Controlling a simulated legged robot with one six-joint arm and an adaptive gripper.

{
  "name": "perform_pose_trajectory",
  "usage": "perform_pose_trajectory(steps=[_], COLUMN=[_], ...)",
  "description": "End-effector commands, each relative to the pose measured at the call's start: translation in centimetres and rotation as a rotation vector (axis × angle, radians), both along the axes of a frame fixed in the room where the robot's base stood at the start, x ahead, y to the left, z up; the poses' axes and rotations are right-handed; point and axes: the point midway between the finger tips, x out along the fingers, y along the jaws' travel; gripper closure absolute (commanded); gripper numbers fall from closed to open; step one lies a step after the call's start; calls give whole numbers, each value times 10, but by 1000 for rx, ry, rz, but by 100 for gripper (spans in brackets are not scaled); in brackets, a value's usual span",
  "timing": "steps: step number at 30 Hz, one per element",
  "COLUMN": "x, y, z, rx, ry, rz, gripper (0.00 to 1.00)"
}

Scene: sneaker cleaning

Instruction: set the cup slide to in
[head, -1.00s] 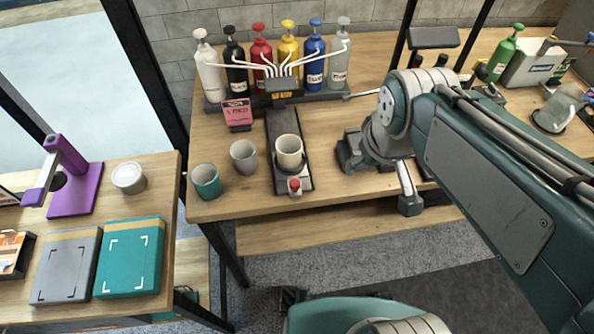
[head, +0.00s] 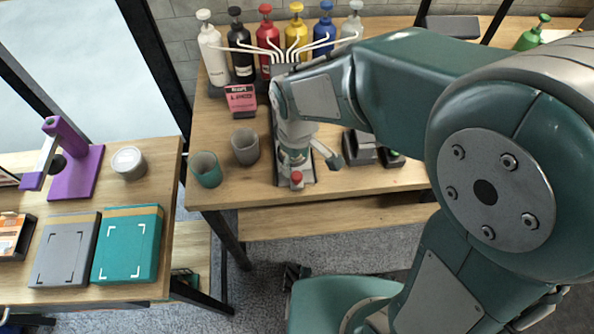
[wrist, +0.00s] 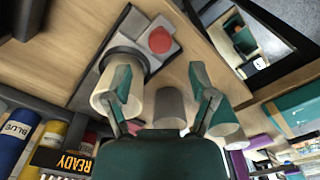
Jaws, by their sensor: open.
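The cup slide (head: 307,181) is a dark track with a grey front plate on the middle table. Its red knob (head: 296,178) is at the near end and also shows in the wrist view (wrist: 160,40). A cream cup (wrist: 103,95) stands on the slide behind the knob; my arm mostly hides it in the head view. My gripper (head: 311,157) is over the slide, near the knob. In the wrist view, its two fingers (wrist: 161,80) are spread and empty. The left finger overlaps the cream cup in the picture; I cannot tell whether they touch.
A grey cup (head: 245,146) and a teal cup (head: 206,170) stand left of the slide. A pink-faced card (head: 240,99) and several pump bottles (head: 214,50) are behind. A READY display (wrist: 75,162) shows in the wrist view. Dark blocks (head: 361,147) sit to the right.

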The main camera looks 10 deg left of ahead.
Motion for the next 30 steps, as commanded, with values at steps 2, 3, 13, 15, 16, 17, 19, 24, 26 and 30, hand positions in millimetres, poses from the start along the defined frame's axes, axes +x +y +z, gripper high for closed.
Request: perform_pose_trajectory(steps=[2, 3, 13, 15, 16, 17, 19, 24, 26, 30], x=[-1, -1, 0, 0, 0, 0, 0, 0, 0, 0], y=[0, 0, -1, -1, -1, -1, -1, -1, -1, -1], z=[-16, -23, -54, -54, -54, -54, -54, -54, -54, -54], rx=[-2, -2, 1, 1, 1, 1, 1, 1, 1, 0], ry=[4, 4, -1, -1, -1, -1, -1, -1, -1, 0], rz=[0, 0, -1, -1, -1, -1, -1, -1, -1, -1], gripper=[27, 27, 27, 27, 27, 27, 27, 85, 100, 100])
